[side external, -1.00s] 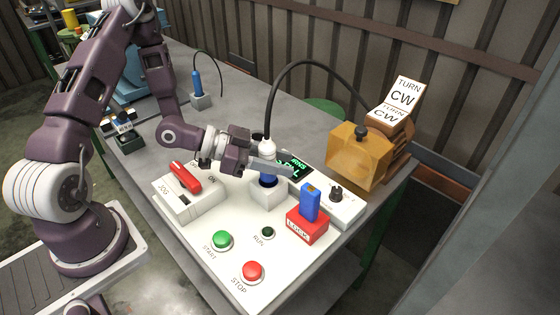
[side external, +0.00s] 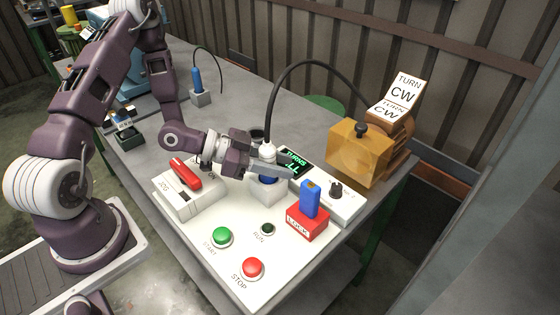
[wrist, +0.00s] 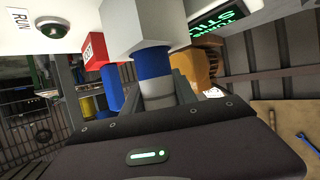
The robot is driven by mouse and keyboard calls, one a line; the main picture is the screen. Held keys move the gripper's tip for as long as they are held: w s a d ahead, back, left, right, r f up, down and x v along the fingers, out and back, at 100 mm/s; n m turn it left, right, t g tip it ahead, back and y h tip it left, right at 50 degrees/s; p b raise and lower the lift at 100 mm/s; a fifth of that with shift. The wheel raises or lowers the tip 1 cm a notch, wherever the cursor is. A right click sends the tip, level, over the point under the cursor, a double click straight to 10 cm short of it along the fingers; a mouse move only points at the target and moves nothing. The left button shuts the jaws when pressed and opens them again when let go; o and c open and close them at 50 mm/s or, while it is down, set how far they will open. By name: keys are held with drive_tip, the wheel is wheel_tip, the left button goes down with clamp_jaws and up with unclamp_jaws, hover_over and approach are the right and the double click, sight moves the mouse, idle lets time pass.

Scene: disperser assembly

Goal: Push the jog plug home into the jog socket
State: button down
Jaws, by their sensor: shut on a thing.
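The jog plug (side external: 268,153) has a white head, a blue band and a black cable looping up from its top. It stands roughly upright over the jog socket (side external: 264,192), a pale block on the white panel. My gripper (side external: 272,168) is shut on the plug from the left, hiding part of its body. In the wrist view the plug's blue part (wrist: 152,62) meets the face of the socket (wrist: 135,22). A blue length still shows outside the socket. How deep the plug sits inside cannot be told.
The red LOCK block (side external: 306,224) with a blue key-like piece stands right of the socket. A red-handled switch box (side external: 188,203) is to the left. Green START (side external: 222,237) and red STOP (side external: 253,267) buttons are in front.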

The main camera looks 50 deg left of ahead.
drive_tip(key=shift+f, duration=1.05)
drive_tip(key=c, duration=0.9)
unclamp_jaws()
wheel_tip(320, 180, up, 10)
